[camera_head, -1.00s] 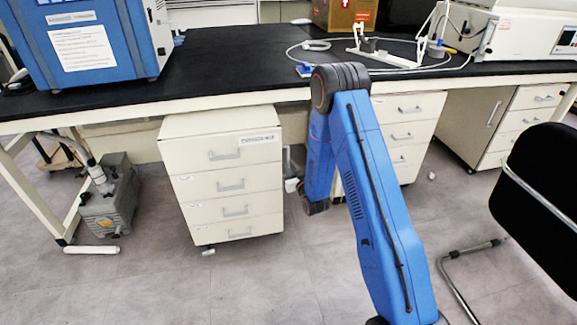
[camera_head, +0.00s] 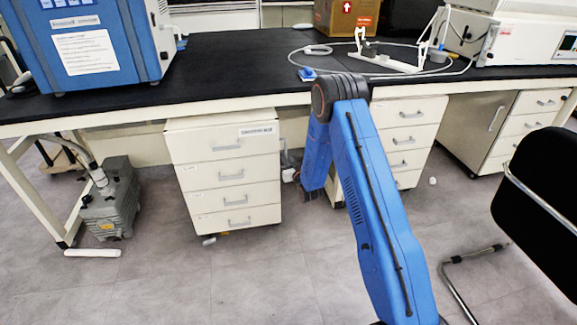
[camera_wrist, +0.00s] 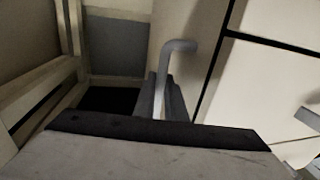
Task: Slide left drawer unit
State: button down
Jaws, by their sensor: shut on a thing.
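The left drawer unit (camera_head: 240,145) is a pale cabinet with several stacked drawers and grey handles. It stands on the floor, partly under the bench. Its drawers look closed. In the head view my gripper is hidden behind my blue arm, to the right of this unit. In the wrist view my gripper (camera_wrist: 166,98) shows as dark fingers, shut on a grey bent handle (camera_wrist: 181,46) on a pale panel. Drawer fronts (camera_wrist: 272,62) lie right of that panel. I cannot tell for certain which unit the held handle belongs to.
A black-topped bench (camera_head: 235,65) runs above. A grey pump (camera_head: 110,205) stands left of the unit. Another drawer unit (camera_head: 408,135) stands right, partly behind my arm. A black chair (camera_head: 540,185) is at the far right.

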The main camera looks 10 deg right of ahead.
jog(key=w, duration=0.9)
jog(key=shift+w, duration=0.4)
jog(key=shift+r, duration=0.15)
jog(key=c, duration=2.1)
grip_release()
jog(key=s+d, duration=0.1)
jog(key=s, duration=0.4)
jog(key=s+d, duration=0.1)
jog(key=s, duration=0.5)
jog(key=s+d, duration=0.1)
jog(key=s, duration=0.5)
jog(key=shift+d, duration=0.25)
